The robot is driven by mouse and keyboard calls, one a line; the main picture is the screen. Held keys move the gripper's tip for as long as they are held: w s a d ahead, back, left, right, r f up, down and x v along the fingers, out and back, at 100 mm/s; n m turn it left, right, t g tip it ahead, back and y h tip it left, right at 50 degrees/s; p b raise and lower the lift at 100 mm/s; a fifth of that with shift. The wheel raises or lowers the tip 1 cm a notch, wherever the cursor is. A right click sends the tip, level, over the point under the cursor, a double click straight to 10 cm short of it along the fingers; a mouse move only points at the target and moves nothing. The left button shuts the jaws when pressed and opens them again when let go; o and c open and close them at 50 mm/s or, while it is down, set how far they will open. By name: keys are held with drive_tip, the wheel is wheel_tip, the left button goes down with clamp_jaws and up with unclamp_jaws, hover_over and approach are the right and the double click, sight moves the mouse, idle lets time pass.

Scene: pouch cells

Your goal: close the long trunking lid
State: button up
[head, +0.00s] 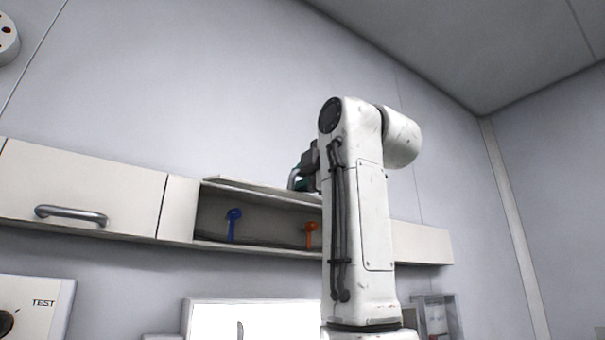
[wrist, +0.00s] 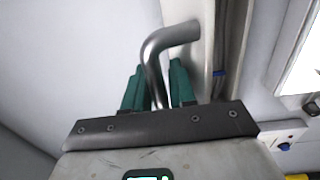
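The long trunking lid (head: 262,191) is swung up and stands out almost level above the open trunking bay (head: 213,219) in the head view. Its bent metal handle (wrist: 168,38) shows in the wrist view, with the pale lid (wrist: 202,55) behind it. My gripper (wrist: 158,82) has its two green fingers on either side of the handle bar, close against it, and appears shut on it. In the head view my gripper (head: 298,180) is at the lid's outer edge, partly hidden by my arm. The right part of the lid is hidden too.
A blue item (head: 233,223) and an orange item (head: 310,234) sit inside the open bay with dark cables. To the left is a closed lid (head: 110,185) with a metal handle. A panel marked TEST (head: 35,308) and a white box (head: 250,318) are below.

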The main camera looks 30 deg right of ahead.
clamp_jaws()
idle(0.4)
drive_tip(key=shift+f, duration=0.1)
